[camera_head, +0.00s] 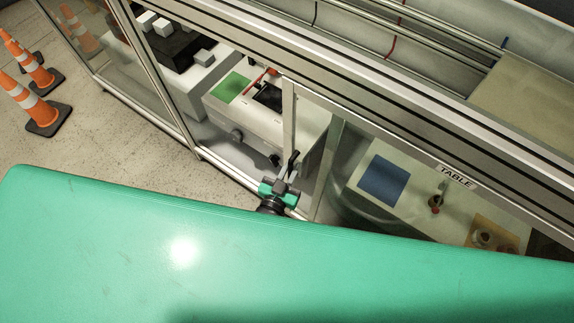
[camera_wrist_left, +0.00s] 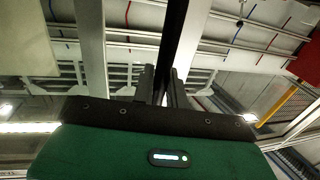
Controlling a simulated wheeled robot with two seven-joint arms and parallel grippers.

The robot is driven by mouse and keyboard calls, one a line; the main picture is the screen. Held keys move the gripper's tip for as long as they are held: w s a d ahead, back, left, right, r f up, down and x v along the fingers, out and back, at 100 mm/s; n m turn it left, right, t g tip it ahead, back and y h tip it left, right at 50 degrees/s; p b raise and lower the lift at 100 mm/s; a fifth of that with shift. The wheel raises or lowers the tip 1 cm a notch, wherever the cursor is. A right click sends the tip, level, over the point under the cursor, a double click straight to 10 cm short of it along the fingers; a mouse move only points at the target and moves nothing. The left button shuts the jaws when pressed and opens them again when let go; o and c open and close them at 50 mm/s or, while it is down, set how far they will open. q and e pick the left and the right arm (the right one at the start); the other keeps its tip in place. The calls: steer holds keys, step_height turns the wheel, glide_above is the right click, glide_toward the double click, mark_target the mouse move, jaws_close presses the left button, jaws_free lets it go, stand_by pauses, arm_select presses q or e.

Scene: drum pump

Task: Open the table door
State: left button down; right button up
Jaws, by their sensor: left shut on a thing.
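The black door handle (camera_head: 293,160) stands on a metal door post (camera_head: 289,115) of the glass-walled enclosure. My left gripper (camera_head: 284,181), grey and green, is at the handle, and its body is partly hidden behind the green surface in front. In the left wrist view, its two dark fingers (camera_wrist_left: 161,88) are shut on the black handle bar (camera_wrist_left: 176,40), which runs up between them. The TABLE label (camera_head: 455,176) is on the top beam, right of the handle. I cannot tell whether the door stands slightly ajar. My right gripper is not in view.
Behind the glass are a white bench with a green pad (camera_head: 231,87) and a blue mat (camera_head: 384,180) on a pale table. Orange cones (camera_head: 28,98) stand on the floor at the left. Open floor (camera_head: 120,140) lies between the cones and the enclosure.

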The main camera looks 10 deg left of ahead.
arm_select(q)
steer(key=c, duration=1.5)
jaws_free()
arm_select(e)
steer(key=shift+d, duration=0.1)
